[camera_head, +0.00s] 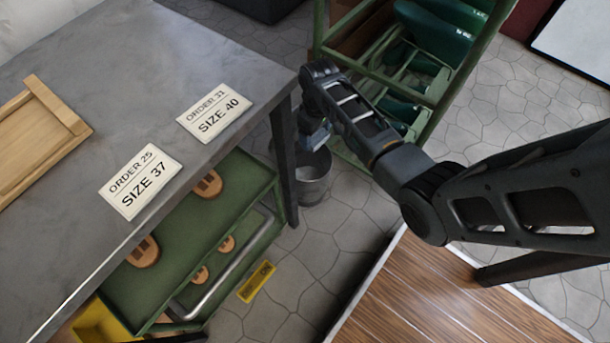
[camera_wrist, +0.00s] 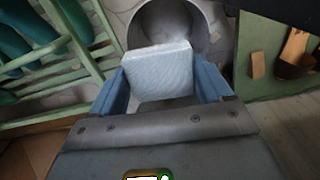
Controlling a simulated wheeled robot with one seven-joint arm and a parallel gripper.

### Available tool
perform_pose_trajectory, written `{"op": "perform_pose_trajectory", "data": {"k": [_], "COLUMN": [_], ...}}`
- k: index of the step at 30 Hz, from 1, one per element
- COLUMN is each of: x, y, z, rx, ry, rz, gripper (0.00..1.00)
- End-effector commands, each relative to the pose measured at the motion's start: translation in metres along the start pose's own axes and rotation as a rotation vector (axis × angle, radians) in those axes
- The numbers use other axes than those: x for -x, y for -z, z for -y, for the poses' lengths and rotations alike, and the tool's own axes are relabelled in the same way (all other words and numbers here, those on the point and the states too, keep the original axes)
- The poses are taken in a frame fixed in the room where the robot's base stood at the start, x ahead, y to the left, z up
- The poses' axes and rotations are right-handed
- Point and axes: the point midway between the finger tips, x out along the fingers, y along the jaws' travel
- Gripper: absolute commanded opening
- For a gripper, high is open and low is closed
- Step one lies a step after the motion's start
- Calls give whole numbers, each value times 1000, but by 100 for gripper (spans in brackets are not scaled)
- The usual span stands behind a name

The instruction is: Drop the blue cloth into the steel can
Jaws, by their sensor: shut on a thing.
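My gripper (camera_wrist: 158,88) is shut on a folded, pale blue-grey cloth (camera_wrist: 158,70), held between its two blue fingers in the wrist view. The steel can (camera_wrist: 203,32) shows just beyond the cloth, with its open mouth partly covered by it. In the head view, the can (camera_head: 314,184) stands on the floor beside the workbench leg, and my gripper (camera_head: 313,140) is above its mouth. The can's rim is partly hidden there by my gripper, and I cannot make out the cloth clearly in that view.
A grey workbench (camera_head: 120,70) with size cards (camera_head: 215,113) and a wooden tray (camera_head: 65,112) is at left. A green trolley (camera_head: 190,230) with sandal soles is below it. A green rack (camera_head: 425,100) stands close behind the can. A yellow floor piece (camera_head: 256,281) lies in front.

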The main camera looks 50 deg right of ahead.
Motion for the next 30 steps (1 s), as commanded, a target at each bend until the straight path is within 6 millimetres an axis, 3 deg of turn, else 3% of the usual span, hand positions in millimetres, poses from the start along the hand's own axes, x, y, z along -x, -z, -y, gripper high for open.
{"op": "perform_pose_trajectory", "data": {"k": [13, 26, 27, 30], "x": [-49, -53, -53, -53], "y": [0, 0, 0, 0], "z": [0, 0, 0, 0], "rx": [-1, 0, 0, 0], "ry": [0, 0, 0, 0], "rz": [-1, -1, -1, -1], "gripper": [50, 50, 82, 92]}}
